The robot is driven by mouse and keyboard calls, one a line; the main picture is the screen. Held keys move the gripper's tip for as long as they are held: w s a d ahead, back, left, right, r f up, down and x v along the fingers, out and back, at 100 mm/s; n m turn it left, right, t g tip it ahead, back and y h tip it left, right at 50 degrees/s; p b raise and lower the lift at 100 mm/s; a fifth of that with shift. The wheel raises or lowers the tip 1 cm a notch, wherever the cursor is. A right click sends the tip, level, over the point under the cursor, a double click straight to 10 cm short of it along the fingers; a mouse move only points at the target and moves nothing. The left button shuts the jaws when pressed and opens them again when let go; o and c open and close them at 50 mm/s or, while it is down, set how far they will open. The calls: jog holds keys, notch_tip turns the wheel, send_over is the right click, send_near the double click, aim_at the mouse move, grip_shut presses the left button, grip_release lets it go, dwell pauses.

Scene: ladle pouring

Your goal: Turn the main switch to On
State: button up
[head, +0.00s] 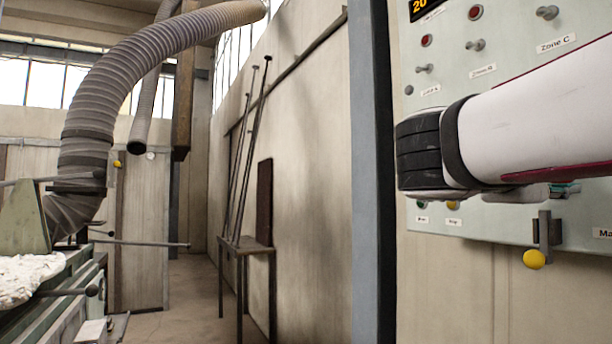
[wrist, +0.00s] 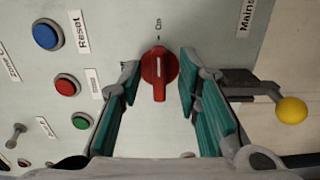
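The main switch (wrist: 158,68) is a round red knob with a raised handle and a white line along it. It is in the upper middle of the wrist view. The handle stands along the picture's vertical, and a small "On" label (wrist: 158,22) is above it. My gripper (wrist: 159,76) is open, with one teal finger on each side of the knob. Small gaps show between the fingers and the knob. In the head view my arm hides the switch, and only a bit of a teal finger (head: 565,188) shows below it.
Blue (wrist: 47,35), red (wrist: 65,87) and green (wrist: 81,121) buttons sit left of the fingers on the control panel (head: 440,110). A lever with a yellow ball (wrist: 292,110) juts out to the right; the ball also shows in the head view (head: 534,259).

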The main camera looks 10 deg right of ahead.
jog(key=shift+a, duration=0.1)
jog(key=v, duration=1.1)
jog(key=shift+s+a, duration=0.15)
jog(key=shift+a, duration=0.25)
jog(key=s+d+f+g+y+p, duration=0.1)
jog(key=s+f+y+p, duration=0.15)
jog(key=f, duration=0.45)
jog(key=s+d+f+g+y+p, duration=0.1)
jog(key=s+d+f+y+p, duration=0.1)
jog(key=s+f+y, duration=0.3)
jog(key=s+a+f+m+y+p, duration=0.2)
jog(key=a+f+y, duration=0.2)
jog(key=f, duration=0.2)
jog(key=s+a+f+m+y+p, duration=0.1)
jog(key=s+a+f+y+p, duration=0.2)
jog(key=a+f+y, duration=0.2)
jog(key=shift+s+f+m+p, duration=0.2)
jog(key=shift+f+m+p, duration=0.2)
jog(key=shift+f, duration=0.5)
jog(key=shift+a+y, duration=0.15)
jog(key=shift+y, duration=0.1)
